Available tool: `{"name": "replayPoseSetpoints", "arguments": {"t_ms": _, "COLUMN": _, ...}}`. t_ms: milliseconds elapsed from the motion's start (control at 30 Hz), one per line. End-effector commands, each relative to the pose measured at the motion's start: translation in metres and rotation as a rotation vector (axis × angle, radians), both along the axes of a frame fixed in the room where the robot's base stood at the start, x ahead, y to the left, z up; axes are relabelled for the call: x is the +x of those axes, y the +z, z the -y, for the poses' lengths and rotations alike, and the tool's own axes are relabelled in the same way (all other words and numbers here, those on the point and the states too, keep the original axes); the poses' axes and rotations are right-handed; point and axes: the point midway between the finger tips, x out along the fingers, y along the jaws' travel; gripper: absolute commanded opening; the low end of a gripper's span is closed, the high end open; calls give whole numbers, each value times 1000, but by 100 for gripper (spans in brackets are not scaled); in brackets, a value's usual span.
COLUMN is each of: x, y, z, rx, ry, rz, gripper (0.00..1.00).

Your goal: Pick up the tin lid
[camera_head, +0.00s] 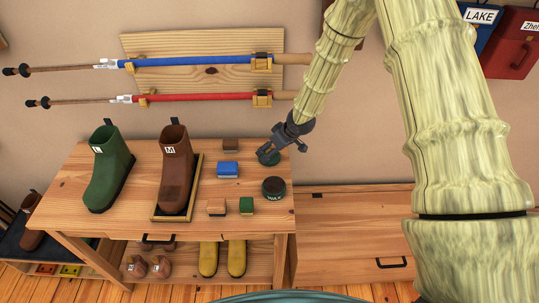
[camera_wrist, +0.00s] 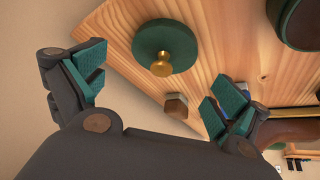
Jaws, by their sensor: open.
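The tin lid (camera_wrist: 150,40) is a round dark green disc with a brass knob (camera_wrist: 162,66). In the wrist view it lies on the wooden bench top, ahead of and between my spread fingers. In the head view the lid (camera_head: 267,157) is at the bench's back right, partly hidden by my gripper (camera_head: 282,146). My gripper (camera_wrist: 158,92) is open and empty, its teal-padded fingers apart from the lid. The dark round tin (camera_head: 273,188) stands in front of the lid; a dark green round shape (camera_wrist: 302,24), probably this tin, shows at the wrist view's right edge.
The bench top (camera_head: 140,215) also holds a green boot (camera_head: 107,170), a brown boot (camera_head: 175,170) in a wooden tray, and several small brush-like blocks, one blue (camera_head: 228,169). Ski poles (camera_head: 200,98) hang on the wall behind. A low wooden chest (camera_head: 350,235) stands right.

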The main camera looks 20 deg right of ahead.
Motion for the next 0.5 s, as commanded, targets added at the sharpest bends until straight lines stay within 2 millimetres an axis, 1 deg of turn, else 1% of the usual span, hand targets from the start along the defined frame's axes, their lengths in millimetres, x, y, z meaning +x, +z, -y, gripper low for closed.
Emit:
{"name": "replayPoseSetpoints", "arguments": {"t_ms": 300, "x": 11, "y": -25, "z": -7, "rx": -2, "ry": 2, "rz": -1, "gripper": 98}}
{"name": "replayPoseSetpoints", "arguments": {"t_ms": 500, "x": 15, "y": -34, "z": -10, "rx": -1, "ry": 1, "rz": -2, "gripper": 98}}
